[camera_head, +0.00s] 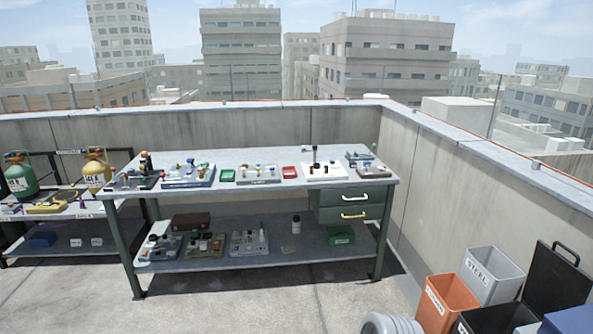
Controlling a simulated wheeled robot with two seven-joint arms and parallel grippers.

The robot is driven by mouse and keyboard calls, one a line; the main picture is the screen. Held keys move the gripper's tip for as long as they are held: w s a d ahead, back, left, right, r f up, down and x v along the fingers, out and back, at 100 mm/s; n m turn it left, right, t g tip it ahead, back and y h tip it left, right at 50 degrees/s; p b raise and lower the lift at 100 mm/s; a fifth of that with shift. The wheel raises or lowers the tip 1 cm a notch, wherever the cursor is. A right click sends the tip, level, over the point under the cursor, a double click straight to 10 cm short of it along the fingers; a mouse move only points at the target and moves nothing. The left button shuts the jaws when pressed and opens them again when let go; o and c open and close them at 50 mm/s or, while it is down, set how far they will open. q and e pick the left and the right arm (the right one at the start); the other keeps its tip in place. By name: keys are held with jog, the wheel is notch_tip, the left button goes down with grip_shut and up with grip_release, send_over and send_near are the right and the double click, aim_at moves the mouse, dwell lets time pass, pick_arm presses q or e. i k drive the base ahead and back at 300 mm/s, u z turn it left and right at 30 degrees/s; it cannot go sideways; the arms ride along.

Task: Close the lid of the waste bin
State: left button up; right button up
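A black bin (497,318) stands at the lower right, partly cut off by the bottom edge of the picture. Its white label is only partly in view, starting with what looks like a W. A black lid (553,284) with a bar handle (566,252) on its upper edge stands raised behind the bin, leaning back, so the bin is open. The bin's inside looks dark and its contents cannot be made out. Neither of my grippers shows in this view.
An orange bin (444,303) and a grey bin labelled STEEL (490,274) stand beside the black bin. A blue object (570,320) is at the right edge. A workbench (240,182) with parts trays stands left.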

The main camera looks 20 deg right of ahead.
aim_at(553, 283)
jog(key=z, duration=0.75)
jog(key=i, duration=1.25)
jog(key=z, duration=1.3)
